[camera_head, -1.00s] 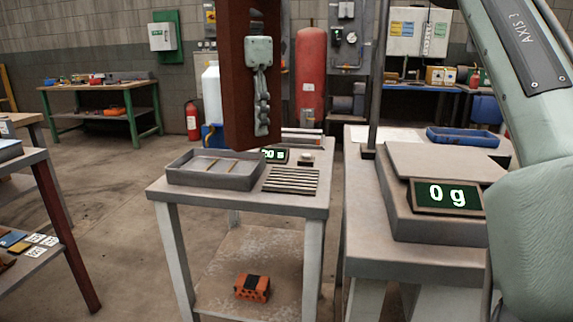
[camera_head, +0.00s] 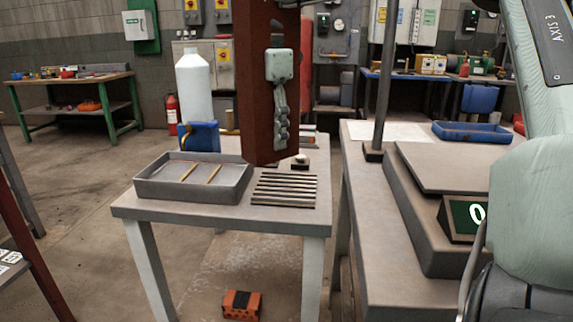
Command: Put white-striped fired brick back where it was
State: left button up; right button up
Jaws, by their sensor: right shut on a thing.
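No white-striped fired brick shows in the head view. My right arm comes down along the right edge. Only the dark upper part of my right gripper (camera_head: 498,296) shows at the bottom right. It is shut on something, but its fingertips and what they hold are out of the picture. My left gripper is not in view.
The middle table bears a grey tray (camera_head: 165,192) with two thin sticks and a slatted rack (camera_head: 285,189). A scale (camera_head: 455,166) stands on the right bench, beside a blue tray (camera_head: 472,133).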

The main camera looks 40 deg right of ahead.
aim_at(286, 157)
jog(key=s+d+f, duration=0.1)
jog(key=s+f, duration=0.1)
jog(key=shift+s+d, duration=0.35)
jog(key=shift+d, duration=0.05)
notch_tip(286, 157, down, 4)
jog(key=shift+f, duration=0.1)
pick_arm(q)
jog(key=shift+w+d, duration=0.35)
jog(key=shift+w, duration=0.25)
pick_arm(e)
jog(key=o, duration=1.4)
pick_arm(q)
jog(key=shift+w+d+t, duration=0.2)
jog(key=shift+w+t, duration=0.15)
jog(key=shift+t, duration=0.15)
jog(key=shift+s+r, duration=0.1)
